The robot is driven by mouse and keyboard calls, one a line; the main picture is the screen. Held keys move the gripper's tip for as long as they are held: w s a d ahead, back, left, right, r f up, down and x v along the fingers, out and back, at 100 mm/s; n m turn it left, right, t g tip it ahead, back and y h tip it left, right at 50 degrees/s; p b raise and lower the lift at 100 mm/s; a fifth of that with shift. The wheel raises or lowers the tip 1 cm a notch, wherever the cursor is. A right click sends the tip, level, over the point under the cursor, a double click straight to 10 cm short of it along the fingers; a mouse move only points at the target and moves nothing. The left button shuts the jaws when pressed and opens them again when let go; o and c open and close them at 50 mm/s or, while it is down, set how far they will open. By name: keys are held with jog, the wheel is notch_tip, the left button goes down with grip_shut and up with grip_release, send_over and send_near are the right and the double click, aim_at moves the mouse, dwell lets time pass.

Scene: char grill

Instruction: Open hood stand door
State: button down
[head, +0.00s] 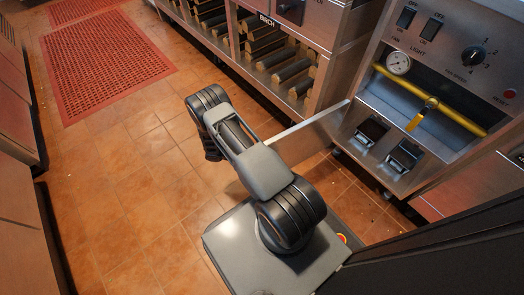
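The hood stand (440,55) is a steel cabinet at the upper right. Its compartment is exposed and shows a round gauge (398,63), a yellow pipe and a yellow valve handle (417,118). A thin steel panel, which looks like the hood stand door (312,140), stands swung outward from the left side of this compartment. Its bright top edge runs down-left to my arm. The panel's outer end is hidden behind my arm's upper link, so I cannot tell whether they touch. My gripper is not in view; my arm bends at the elbow and hides what lies beneath.
Fan and light switches (405,17) and a knob (473,55) sit above the compartment. A steel rack (300,100) with dark bars is left of it. A red mat (105,65) lies on the tiled floor (130,180), which is clear at left.

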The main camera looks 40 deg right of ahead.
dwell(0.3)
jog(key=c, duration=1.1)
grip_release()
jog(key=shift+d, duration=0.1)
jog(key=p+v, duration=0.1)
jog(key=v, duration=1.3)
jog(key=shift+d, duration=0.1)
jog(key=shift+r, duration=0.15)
